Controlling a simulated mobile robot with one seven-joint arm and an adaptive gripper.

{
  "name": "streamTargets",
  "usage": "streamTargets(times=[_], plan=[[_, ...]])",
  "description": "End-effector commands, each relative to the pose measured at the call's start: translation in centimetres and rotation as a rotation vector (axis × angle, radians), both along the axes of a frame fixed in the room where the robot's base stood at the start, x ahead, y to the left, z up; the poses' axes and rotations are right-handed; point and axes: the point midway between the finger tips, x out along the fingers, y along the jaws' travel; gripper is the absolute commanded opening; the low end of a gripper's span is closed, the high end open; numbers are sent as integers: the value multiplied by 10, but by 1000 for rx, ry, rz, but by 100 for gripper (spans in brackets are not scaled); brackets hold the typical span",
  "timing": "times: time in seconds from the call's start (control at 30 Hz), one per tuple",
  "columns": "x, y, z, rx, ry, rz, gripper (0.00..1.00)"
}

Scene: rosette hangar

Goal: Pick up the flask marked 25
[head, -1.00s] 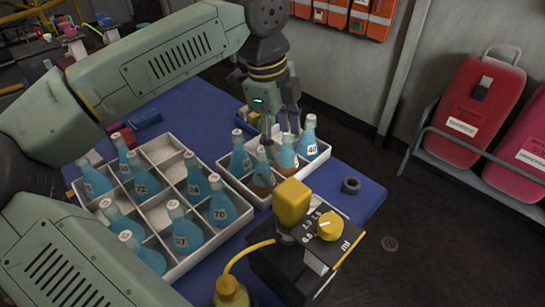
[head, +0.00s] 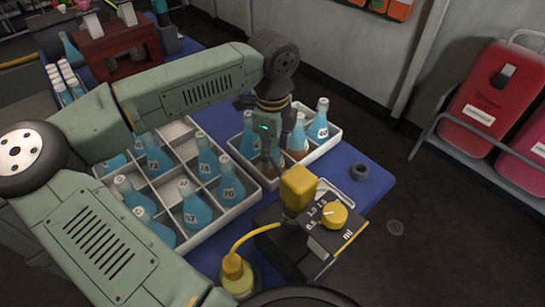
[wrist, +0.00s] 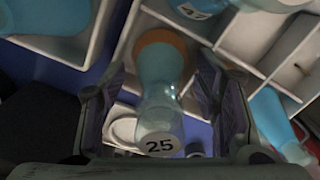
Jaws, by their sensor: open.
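The flask marked 25 (wrist: 160,85) shows in the wrist view, with pale blue glass, an orange-brown band at its far end and a white label near me. It lies between the two fingers of my gripper (wrist: 163,108), which are open with a gap on each side of it. In the head view my gripper (head: 268,150) is low over the smaller white tray (head: 260,178), among its flasks. There the gripper hides much of the flask below it, and I cannot read a 25.
Flasks 60 (head: 319,122) and one with a brown base (head: 299,135) stand close to my gripper. A larger divided tray (head: 222,212) holds several blue flasks. A yellow-topped dispenser (head: 298,190) stands in front. A dark ring (head: 359,172) lies on the blue table (head: 365,200).

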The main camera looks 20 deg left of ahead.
Motion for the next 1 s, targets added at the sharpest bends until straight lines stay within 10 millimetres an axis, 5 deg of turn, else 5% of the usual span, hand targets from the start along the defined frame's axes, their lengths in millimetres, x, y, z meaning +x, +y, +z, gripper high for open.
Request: streamTargets(times=[0.33,0.77,1.0], plan=[[0,0,-9,0,-1,0,56],[0,0,-9,0,-1,0,27],[0,0,-7,1,-2,0,27]])
